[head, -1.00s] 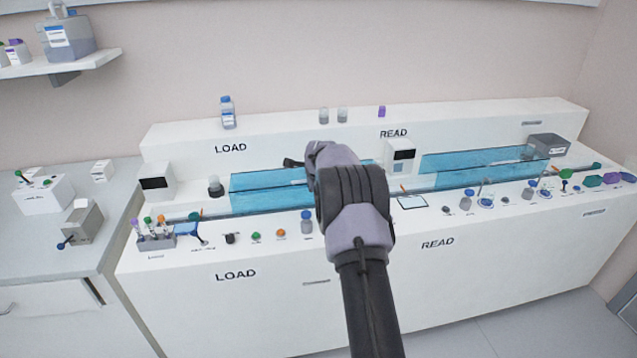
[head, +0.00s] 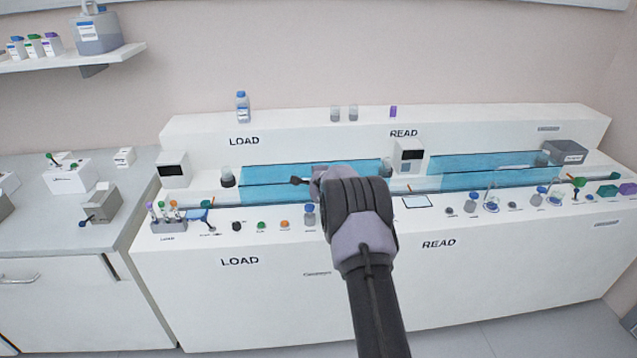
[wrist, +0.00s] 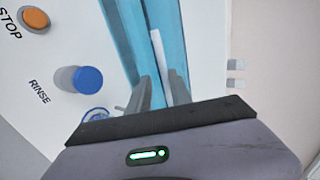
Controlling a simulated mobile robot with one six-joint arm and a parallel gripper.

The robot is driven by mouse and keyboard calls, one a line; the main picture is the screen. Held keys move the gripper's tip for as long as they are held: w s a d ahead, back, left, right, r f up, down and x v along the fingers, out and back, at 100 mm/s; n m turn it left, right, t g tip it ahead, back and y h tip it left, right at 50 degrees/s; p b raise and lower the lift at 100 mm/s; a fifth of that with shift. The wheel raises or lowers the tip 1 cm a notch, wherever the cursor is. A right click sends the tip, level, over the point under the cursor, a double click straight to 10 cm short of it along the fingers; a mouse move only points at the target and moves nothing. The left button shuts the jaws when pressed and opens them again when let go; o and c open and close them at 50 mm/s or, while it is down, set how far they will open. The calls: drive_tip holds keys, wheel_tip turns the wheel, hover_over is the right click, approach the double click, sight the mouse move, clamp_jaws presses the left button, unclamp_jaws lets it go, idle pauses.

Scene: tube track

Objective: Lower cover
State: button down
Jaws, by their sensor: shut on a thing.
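The load-side cover is a long see-through blue panel (head: 262,176) on the white track bench, left of the middle in the head view. In the wrist view its blue surface (wrist: 122,30) runs up from my fingers. My gripper (head: 297,181) is at the panel's front, with the wrist and forearm hiding its right part. In the wrist view, my fingers (wrist: 160,90) are close around a pale bar (wrist: 157,48) along the blue panel, and look shut on it. The exact contact is hidden by the fingers and gripper body.
A second blue panel (head: 480,165) lies on the read side. A white box with a dark screen (head: 408,155) stands between the panels. Tubes in a rack (head: 168,222), buttons and blue-capped bottles line the front ledge. The wrist view shows a blue cap (wrist: 88,79) near my fingers.

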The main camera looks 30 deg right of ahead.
drive_tip(key=c, duration=1.8)
unclamp_jaws()
drive_tip(key=shift+s+a+f, duration=0.15)
drive_tip(key=shift+s+f, duration=0.1)
drive_tip(key=shift+f, duration=0.3)
drive_tip(key=shift+s+a+f, duration=0.15)
drive_tip(key=shift+s+f, duration=0.1)
drive_tip(key=shift+f, duration=0.3)
drive_tip(key=shift+o, duration=0.2)
drive_tip(key=r+p+v, duration=0.1)
drive_tip(key=p+v, duration=0.2)
drive_tip(key=v, duration=1.4)
drive_tip(key=shift+r, duration=0.25)
drive_tip(key=shift+w, duration=0.1)
